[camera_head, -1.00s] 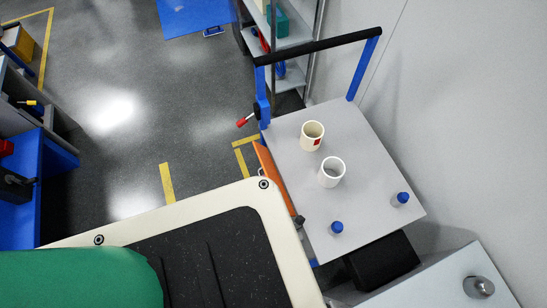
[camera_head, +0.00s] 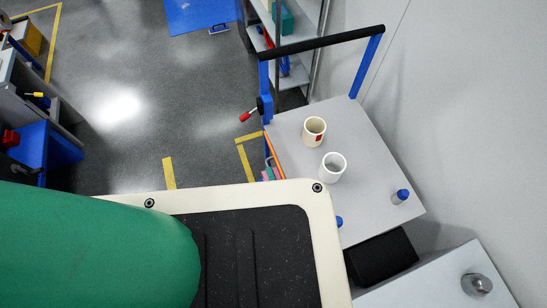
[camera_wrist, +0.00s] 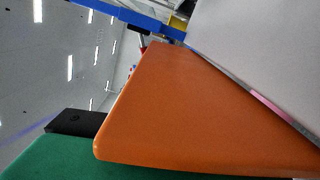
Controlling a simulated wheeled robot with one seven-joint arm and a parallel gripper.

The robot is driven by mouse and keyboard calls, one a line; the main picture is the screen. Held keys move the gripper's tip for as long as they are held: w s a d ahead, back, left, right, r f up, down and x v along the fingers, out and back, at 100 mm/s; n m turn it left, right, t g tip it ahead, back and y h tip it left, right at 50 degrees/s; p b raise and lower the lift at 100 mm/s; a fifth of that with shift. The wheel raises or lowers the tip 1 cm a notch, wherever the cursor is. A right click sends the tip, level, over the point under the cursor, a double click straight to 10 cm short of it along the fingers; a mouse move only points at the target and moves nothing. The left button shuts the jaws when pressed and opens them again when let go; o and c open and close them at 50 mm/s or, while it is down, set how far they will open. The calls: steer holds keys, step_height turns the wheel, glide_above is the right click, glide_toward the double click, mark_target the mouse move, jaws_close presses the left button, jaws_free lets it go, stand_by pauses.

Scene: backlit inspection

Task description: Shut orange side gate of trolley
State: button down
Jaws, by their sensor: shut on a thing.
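The trolley (camera_head: 372,175) has a grey top deck and a black push bar on blue posts. Its orange side gate (camera_head: 275,152) shows as a thin strip along the deck's left edge in the head view. In the wrist view the gate (camera_wrist: 190,105) is a large orange panel close to the camera, beside the grey deck edge. A narrow gap runs between them, partly hidden. A black finger of my gripper (camera_wrist: 80,122) shows at the gate's left edge; the other finger is hidden. My gripper is shut on the gate. In the head view my body hides the gripper.
A cream mug (camera_head: 314,128), a white mug (camera_head: 332,170) and a blue-capped bottle (camera_head: 401,197) stand on the deck. A red-tipped lever (camera_head: 250,115) sticks out by the left post. A grey surface (camera_head: 430,285) is at lower right. Open floor lies left.

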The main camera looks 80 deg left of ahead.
steer(key=shift+r, duration=0.2)
steer(key=c, duration=1.8)
jaws_free()
steer(key=shift+f, duration=0.1)
steer(key=shift+c, duration=0.2)
steer(key=v, duration=1)
steer(key=shift+d, duration=0.4)
